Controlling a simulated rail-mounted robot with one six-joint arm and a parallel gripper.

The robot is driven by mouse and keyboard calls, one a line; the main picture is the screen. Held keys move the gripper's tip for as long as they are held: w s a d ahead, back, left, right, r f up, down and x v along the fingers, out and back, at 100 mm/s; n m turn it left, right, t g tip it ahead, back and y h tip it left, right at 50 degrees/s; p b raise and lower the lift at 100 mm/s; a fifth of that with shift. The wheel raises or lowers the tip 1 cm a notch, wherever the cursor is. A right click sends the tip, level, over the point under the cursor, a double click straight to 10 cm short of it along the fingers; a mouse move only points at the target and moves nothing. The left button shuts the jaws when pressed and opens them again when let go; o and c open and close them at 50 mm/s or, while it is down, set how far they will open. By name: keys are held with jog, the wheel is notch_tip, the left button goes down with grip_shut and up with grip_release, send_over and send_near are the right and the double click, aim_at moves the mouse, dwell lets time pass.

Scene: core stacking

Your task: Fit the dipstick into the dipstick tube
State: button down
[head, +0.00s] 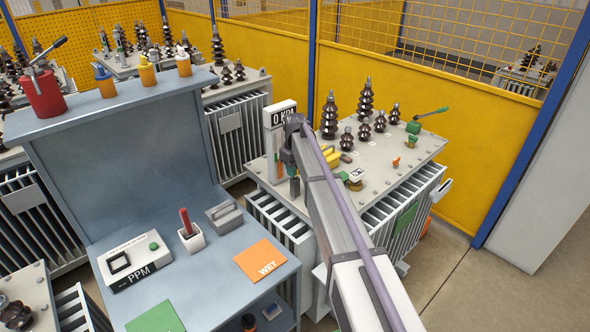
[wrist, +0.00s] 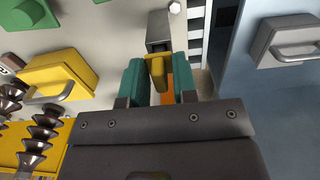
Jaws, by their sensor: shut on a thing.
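My gripper (head: 292,178) is at the left edge of the transformer top (head: 382,165), in front of the gauge post marked 0 KPA (head: 281,116). In the wrist view its two teal fingers (wrist: 159,86) are shut on a yellow piece, which looks like the dipstick's handle (wrist: 157,72). A dark grey block (wrist: 158,32) adjoins the yellow piece, and an orange strip shows below it. The dipstick's lower part is hidden. I cannot make out the dipstick tube for certain, nor whether the dipstick is inside it.
A yellow box with a handle (wrist: 62,75) and ribbed insulators (head: 366,100) stand on the transformer. A grey-blue bench (head: 220,265) at left holds a PPM meter (head: 134,262), a red stick in a white cup (head: 190,236), a grey handled box (head: 223,215) and an orange WET pad (head: 261,260).

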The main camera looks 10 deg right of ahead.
jog(key=shift+f+b, duration=0.6)
jog(key=shift+f, duration=0.1)
jog(key=c, duration=0.8)
grip_release()
jog(key=shift+r, duration=0.15)
notch_tip(320, 180, up, 11)
jog(key=p, duration=1.1)
jog(key=shift+f, duration=0.2)
